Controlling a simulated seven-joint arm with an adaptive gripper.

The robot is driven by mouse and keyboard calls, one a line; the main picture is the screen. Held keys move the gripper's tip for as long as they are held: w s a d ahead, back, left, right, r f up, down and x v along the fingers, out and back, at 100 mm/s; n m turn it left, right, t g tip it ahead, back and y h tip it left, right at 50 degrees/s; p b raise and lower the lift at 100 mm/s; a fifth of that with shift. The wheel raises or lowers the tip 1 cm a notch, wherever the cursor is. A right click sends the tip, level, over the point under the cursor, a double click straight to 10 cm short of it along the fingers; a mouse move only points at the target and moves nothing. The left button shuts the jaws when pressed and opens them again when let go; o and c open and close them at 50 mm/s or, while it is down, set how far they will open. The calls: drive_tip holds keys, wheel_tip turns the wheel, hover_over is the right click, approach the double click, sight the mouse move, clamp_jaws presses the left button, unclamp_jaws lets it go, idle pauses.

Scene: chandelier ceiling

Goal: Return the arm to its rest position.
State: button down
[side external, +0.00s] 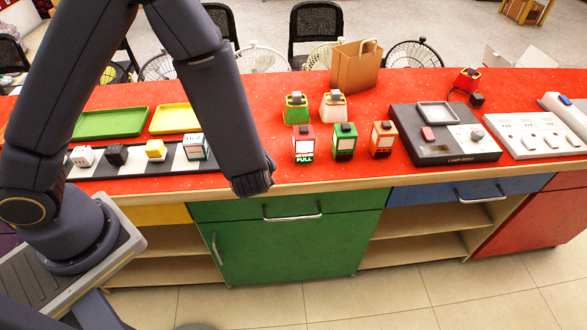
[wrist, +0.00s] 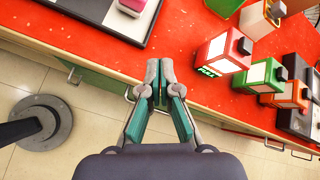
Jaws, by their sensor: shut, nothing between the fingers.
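My gripper (wrist: 160,74) shows in the wrist view with its two fingers together and nothing between them. It is over the front edge of the red counter (wrist: 95,42), with the floor below. In the side external view my arm rises at the left, bends at the top and comes down at the counter's front edge. The fingers cannot be made out there. The gripper is apart from the red box (side external: 303,143), which stands to its right in both views.
A green box (side external: 345,141) and an orange box (side external: 382,139) stand right of the red one. A black board (side external: 105,168) with several small blocks lies behind my arm. Trays (side external: 111,123), a paper bag (side external: 355,68) and a black device (side external: 442,134) occupy the counter. Open floor lies in front.

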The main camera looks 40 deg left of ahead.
drive_tip(key=s+a+r+n+g, duration=0.2)
drive_tip(key=s+a+r+n, duration=0.1)
drive_tip(key=a+r+n, duration=0.55)
drive_tip(key=s+a+r+n+g, duration=0.1)
drive_tip(key=s+a+r+n, duration=0.35)
drive_tip(key=r, duration=0.65)
drive_tip(key=s+r+n+h, duration=0.3)
drive_tip(key=s+r+n, duration=0.1)
drive_tip(key=s+n, duration=0.2)
drive_tip(key=s+d+n+t+h, duration=0.1)
drive_tip(key=d+n+h, duration=0.1)
drive_tip(key=d+h, duration=0.2)
drive_tip(key=d, duration=0.3)
drive_tip(key=shift+s+f, duration=0.2)
drive_tip(key=shift+s, duration=0.2)
